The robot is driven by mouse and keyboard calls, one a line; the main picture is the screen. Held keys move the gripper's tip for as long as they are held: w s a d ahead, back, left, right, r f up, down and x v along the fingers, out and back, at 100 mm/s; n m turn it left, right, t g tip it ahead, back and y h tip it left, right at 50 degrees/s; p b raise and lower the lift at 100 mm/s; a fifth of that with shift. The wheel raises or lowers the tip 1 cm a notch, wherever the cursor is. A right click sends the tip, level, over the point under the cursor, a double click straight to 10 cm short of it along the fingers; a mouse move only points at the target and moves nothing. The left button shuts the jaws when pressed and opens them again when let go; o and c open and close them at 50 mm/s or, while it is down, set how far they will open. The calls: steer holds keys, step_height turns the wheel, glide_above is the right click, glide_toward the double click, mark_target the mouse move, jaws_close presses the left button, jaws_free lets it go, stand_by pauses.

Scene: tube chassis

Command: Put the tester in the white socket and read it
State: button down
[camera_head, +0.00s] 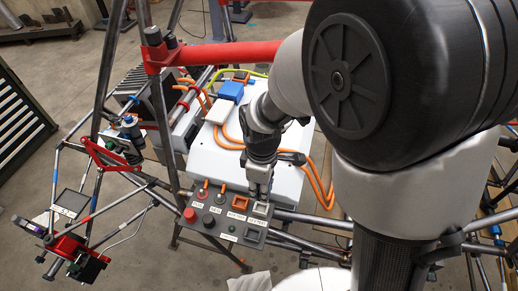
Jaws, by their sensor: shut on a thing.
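A dark grey control panel (214,226) sits low in the middle of the head view, in front of a large white box. A white-framed socket (262,208) is at the panel's right end, with an orange socket (238,203) to its left. My gripper (260,186) points down just above and behind the white socket. It is shut on the tester, which is small and mostly hidden by the fingers. I cannot tell whether the tester touches the socket. No display or reading on it is legible.
The panel also carries a red button (190,215), black knobs and labels. The white box (240,155) bears a blue block (231,91) and orange cables (317,172). Dark frame tubes and a red crossbar (215,54) stand left of my arm. Open floor shows at left.

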steer(key=shift+f, duration=0.3)
steer(key=shift+s+f+b, duration=0.15)
steer(key=shift+f+b, duration=2.2)
steer(key=shift+f, duration=0.3)
steer(key=shift+f+b, duration=0.35)
steer(key=shift+f, duration=0.25)
steer(key=c, duration=1.6)
jaws_free()
steer(key=shift+r, duration=0.1)
step_height(320, 180, up, 11)
steer(key=p, duration=0.9)
